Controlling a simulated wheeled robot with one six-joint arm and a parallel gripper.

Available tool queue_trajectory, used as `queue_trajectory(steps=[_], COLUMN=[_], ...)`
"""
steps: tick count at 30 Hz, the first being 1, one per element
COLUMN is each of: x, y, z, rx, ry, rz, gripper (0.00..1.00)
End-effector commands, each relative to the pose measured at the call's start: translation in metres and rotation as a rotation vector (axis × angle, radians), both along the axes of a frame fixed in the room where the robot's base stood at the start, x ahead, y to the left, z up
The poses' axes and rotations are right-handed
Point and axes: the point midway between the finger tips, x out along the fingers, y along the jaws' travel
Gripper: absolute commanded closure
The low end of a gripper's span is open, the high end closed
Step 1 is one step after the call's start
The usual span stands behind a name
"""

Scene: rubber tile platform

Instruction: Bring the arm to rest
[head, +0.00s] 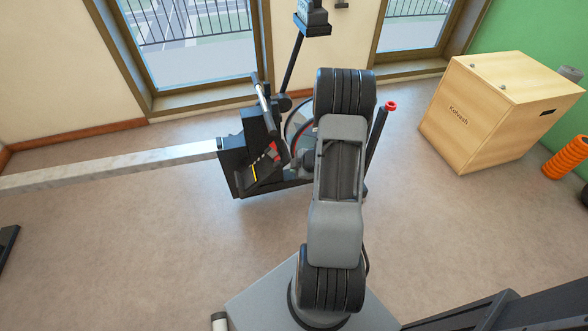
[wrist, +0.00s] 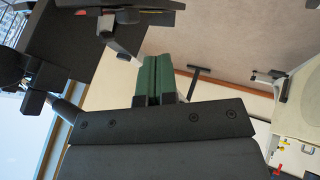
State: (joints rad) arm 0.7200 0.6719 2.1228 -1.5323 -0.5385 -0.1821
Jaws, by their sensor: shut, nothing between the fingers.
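My arm (head: 340,185) rises from its grey base in the middle of the head view, folded upward with its links in line. My gripper (wrist: 164,58) shows in the wrist view, with two green finger pads side by side and touching. It is shut with nothing between the fingers. In the head view the gripper is hidden behind the arm or out of sight.
A rowing machine (head: 240,165) stands behind and left of my arm, partly covered by it. Its long rail (head: 110,168) runs left. A wooden box (head: 490,112) and an orange roller (head: 566,157) stand at right. Open floor (head: 120,250) lies at front left.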

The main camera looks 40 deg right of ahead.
Motion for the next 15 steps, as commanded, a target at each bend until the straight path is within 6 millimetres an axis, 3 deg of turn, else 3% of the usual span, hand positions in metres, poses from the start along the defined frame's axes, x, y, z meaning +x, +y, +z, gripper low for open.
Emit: queue_trajectory(steps=[15], x=[-0.0012], y=[-0.0024], z=[-0.0020], rx=[-0.009], ry=[0.014], rz=[-0.013], gripper=[1.00])
